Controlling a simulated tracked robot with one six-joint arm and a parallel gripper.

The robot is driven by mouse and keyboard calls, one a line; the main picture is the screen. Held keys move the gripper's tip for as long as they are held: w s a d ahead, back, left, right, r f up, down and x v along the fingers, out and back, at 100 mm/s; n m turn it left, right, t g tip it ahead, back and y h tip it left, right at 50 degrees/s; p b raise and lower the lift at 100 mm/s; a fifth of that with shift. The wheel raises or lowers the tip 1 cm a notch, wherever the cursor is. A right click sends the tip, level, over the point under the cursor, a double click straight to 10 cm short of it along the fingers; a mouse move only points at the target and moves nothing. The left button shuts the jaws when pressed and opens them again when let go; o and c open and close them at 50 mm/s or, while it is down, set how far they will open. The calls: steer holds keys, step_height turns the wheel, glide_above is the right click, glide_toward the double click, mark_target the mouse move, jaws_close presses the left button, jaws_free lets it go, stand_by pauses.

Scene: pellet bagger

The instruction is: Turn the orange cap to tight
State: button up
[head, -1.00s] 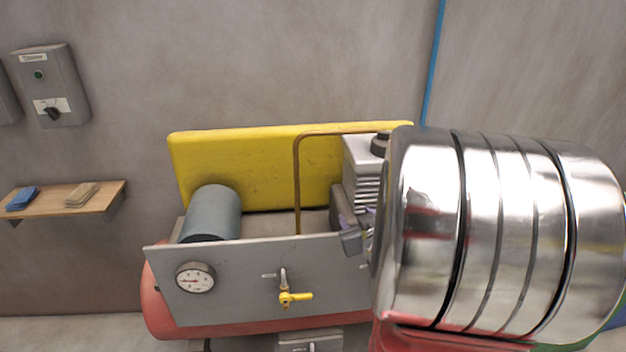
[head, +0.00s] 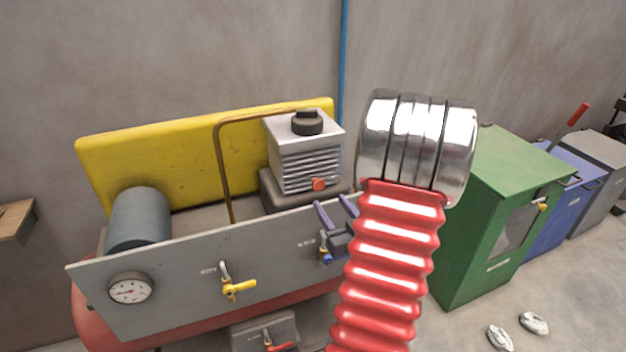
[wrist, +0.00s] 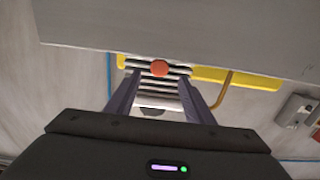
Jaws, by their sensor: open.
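The orange cap (head: 319,184) sits low on the front of the grey finned compressor block (head: 305,150), behind the top edge of the grey panel. It also shows as an orange disc in the wrist view (wrist: 159,68), between the finger lines and a little toward the left finger. My gripper (head: 332,201) is open and empty, its two purple fingers pointing toward the block near the panel's top edge. The fingers also show in the wrist view (wrist: 158,84), apart from the cap. Whether the cap is tight cannot be seen.
The grey panel (head: 180,270) carries a gauge (head: 130,289), a yellow-handled valve (head: 238,288) and a blue-handled valve (head: 327,256). A copper pipe (head: 222,170) rises beside the block, before the yellow guard (head: 150,165). A green cabinet (head: 465,240) stands right.

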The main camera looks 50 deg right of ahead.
mark_target(317, 183)
steer(key=shift+w+d, duration=0.1)
steer(key=shift+w, duration=0.05)
steer(key=x, duration=1.3)
steer(key=shift+w+d, duration=0.1)
steer(key=shift+w, duration=0.1)
steer(key=shift+c, duration=0.3)
steer(key=c, duration=0.9)
